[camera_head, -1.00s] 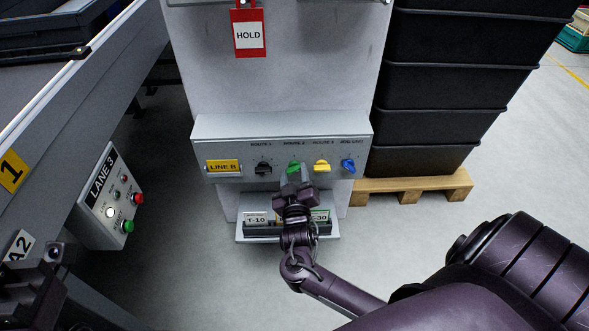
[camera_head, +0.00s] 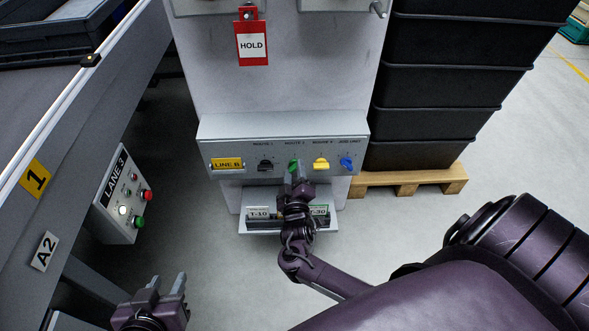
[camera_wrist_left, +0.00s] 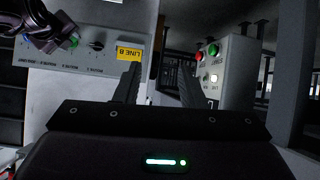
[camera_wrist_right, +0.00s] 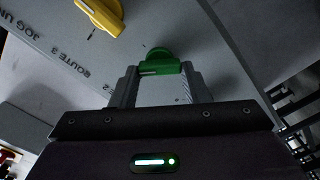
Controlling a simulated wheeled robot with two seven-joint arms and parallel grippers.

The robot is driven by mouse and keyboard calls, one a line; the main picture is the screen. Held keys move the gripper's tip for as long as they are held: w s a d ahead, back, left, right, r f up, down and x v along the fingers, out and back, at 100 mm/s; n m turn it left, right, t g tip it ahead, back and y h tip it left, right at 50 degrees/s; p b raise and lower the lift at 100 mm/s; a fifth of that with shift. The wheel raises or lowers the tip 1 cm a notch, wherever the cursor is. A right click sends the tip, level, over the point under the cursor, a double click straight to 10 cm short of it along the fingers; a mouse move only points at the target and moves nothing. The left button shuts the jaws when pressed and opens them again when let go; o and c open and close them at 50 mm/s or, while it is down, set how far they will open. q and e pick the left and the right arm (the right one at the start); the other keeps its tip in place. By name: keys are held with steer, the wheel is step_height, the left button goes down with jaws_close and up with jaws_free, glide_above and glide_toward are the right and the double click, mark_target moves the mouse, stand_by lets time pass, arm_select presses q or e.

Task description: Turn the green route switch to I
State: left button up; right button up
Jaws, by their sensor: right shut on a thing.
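The green route switch (camera_head: 294,166) is on the sloped panel labelled LINE B, between a black knob (camera_head: 266,165) and a yellow knob (camera_head: 321,163). My right gripper (camera_head: 296,176) is at the green switch and hides its lower part. In the right wrist view the green switch (camera_wrist_right: 159,64) sits between the fingertips, with its white pointer line facing left. My right gripper is shut on it. My left gripper (camera_head: 166,285) is open and empty at lower left, well away from the panel. The panel also shows in the left wrist view (camera_wrist_left: 80,56).
A blue knob (camera_head: 346,162) is at the panel's right end. The LANE 3 button box (camera_head: 120,205) is on the left by the conveyor. A tray with tags (camera_head: 261,213) lies below the panel. Black crates (camera_head: 440,90) stand on a pallet at right. A red HOLD tag (camera_head: 252,45) hangs above.

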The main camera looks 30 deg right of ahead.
steer(key=shift+n+p, duration=0.6)
steer(key=shift+n, duration=0.5)
steer(key=shift+a+r+n+p, duration=0.1)
steer(key=shift+n+p, duration=0.6)
steer(key=shift+p, duration=0.1)
arm_select(q)
steer(key=s+a+f+g+y+p, duration=0.2)
steer(key=s+a+f+g+y, duration=0.1)
steer(key=s+a+f+g, duration=0.2)
steer(key=shift+s+a+f+n+g+y, duration=0.3)
steer(key=shift+s+a+g, duration=0.6)
steer(key=shift+s, duration=0.8)
arm_select(e)
steer(key=shift+f+n, duration=0.15)
steer(key=shift+n, duration=0.9)
steer(key=shift+f+n, duration=0.1)
steer(key=shift+n, duration=0.95)
steer(key=o, duration=1)
